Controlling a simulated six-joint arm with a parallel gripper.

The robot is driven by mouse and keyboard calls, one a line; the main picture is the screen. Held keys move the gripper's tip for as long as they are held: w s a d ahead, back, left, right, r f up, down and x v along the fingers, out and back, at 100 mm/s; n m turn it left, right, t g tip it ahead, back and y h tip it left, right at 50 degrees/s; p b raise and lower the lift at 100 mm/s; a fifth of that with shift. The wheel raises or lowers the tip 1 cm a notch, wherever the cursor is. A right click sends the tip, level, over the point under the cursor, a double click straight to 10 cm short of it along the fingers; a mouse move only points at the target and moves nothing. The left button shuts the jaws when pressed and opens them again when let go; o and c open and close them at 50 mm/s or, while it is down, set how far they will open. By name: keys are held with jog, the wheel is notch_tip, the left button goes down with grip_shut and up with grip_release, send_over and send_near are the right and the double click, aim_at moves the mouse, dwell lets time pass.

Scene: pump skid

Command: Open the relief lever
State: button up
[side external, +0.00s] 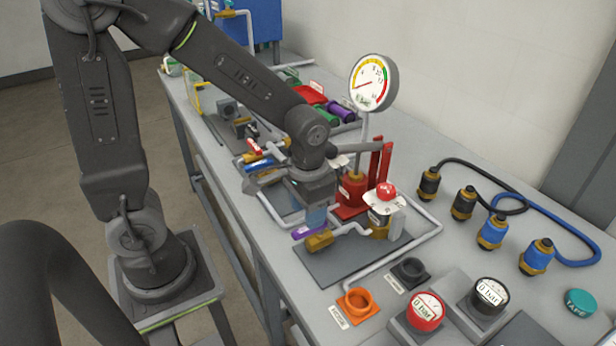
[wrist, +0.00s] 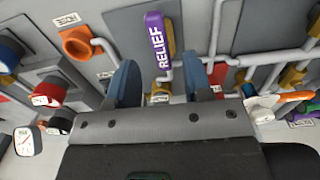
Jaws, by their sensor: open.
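The relief lever (wrist: 156,42) has a purple grip marked RELIEF and shows upright in the wrist view, just beyond my fingertips. In the side view its purple grip (side external: 308,231) lies close beside a brass fitting (side external: 320,241) at the front of a grey plate. My gripper (wrist: 160,78) is open and empty, with a blue finger on either side of the lever's line.
A red pump (side external: 352,190) with two upright red bars and a dial gauge (side external: 373,84) stand close behind my gripper. An orange port (side external: 357,303) and pipes lie in front.

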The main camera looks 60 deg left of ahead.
notch_tip(320, 180, up, 10)
dwell(0.3)
jog(key=s+a+r+t, duration=0.1)
jog(key=s+r+t, duration=0.2)
jog(key=s+t, duration=0.2)
jog(key=s, duration=0.3)
jog(key=shift+r+t, duration=0.25)
jog(key=shift+t, duration=0.05)
